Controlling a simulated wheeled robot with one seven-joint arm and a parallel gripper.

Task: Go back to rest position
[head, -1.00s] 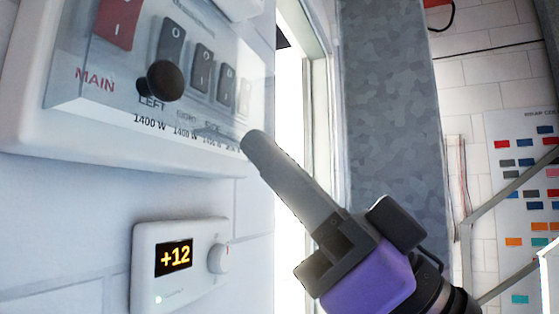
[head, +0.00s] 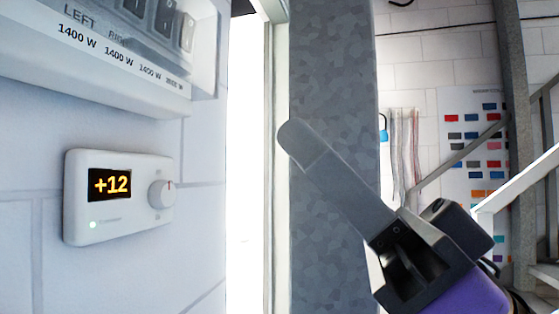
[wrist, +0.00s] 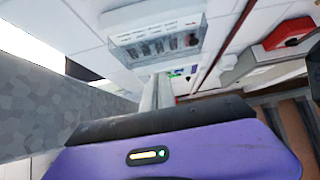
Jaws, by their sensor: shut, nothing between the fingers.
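My gripper (head: 296,134) is shut and empty in the head view, its grey fingers pointing up and left in front of a grey mottled column. In the wrist view its fingers (wrist: 157,92) also show pressed together. The fingers are apart from the wall devices. The switch box (head: 120,50), with a clear cover and labels such as LEFT and 1400 W, is cut off at the upper left of the head view. It shows whole in the wrist view (wrist: 158,40). A white thermostat (head: 120,195) reading +12 is on the wall below it.
A bright doorway (head: 248,170) opens between the white wall and the grey mottled column (head: 335,60). A metal stair frame (head: 515,110) and a board of coloured tags (head: 470,150) are at the right. A red object (wrist: 290,33) is at the upper right of the wrist view.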

